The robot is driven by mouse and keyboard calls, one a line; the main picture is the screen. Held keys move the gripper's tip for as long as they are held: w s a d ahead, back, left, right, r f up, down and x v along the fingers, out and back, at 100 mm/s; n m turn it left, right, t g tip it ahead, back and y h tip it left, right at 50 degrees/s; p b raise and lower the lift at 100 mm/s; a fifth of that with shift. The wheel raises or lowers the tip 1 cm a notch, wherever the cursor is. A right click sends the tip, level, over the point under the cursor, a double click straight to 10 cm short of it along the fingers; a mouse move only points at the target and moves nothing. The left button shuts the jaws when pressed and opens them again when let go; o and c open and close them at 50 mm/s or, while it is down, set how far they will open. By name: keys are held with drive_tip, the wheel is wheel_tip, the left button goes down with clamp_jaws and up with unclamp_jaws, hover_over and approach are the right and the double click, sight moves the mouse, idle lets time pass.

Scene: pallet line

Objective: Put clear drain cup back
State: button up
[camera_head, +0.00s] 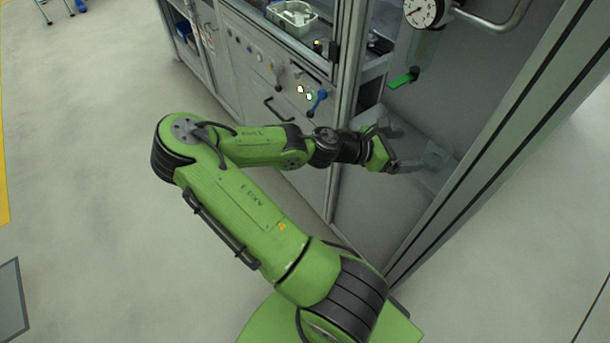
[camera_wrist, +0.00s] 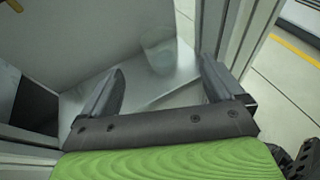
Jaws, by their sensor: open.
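A clear cup (camera_head: 435,157) stands on a grey metal surface (camera_wrist: 140,93) inside the tall framed bay. It is faint and see-through; in the wrist view the cup (camera_wrist: 159,50) shows beyond my fingertips, roughly midway between them. My gripper (camera_head: 402,146) is open and empty, reaching into the bay with its fingers pointing toward the cup. In the wrist view both fingers (camera_wrist: 160,68) are spread wide and there is a gap between them and the cup. I cannot tell whether the cup holds anything.
A metal frame post (camera_head: 480,150) runs close to the right of the gripper, and another post (camera_head: 347,85) stands to its left. A pressure gauge (camera_head: 424,11) and a green-handled valve (camera_head: 402,79) are above.

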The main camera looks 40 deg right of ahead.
drive_tip(key=w+a+f+m+t+y, duration=0.3)
drive_tip(key=w+a+m+y, duration=0.15)
drive_tip(key=a, duration=0.35)
drive_tip(key=w+a+f+m+t+y, duration=0.25)
drive_tip(key=a+m+y, duration=0.2)
drive_tip(key=a, duration=0.35)
drive_tip(key=w+a+r+m+t+y, duration=0.2)
drive_tip(key=a+r+t+y, duration=0.2)
drive_tip(key=a+r, duration=0.7)
drive_tip(key=s+a+r+m+t, duration=0.1)
drive_tip(key=s+a+r+t, duration=0.1)
drive_tip(key=s+a+r, duration=0.4)
drive_tip(key=shift+s+a+r+t, duration=0.15)
drive_tip(key=shift+a+r+t, duration=0.25)
drive_tip(key=shift+a, duration=0.5)
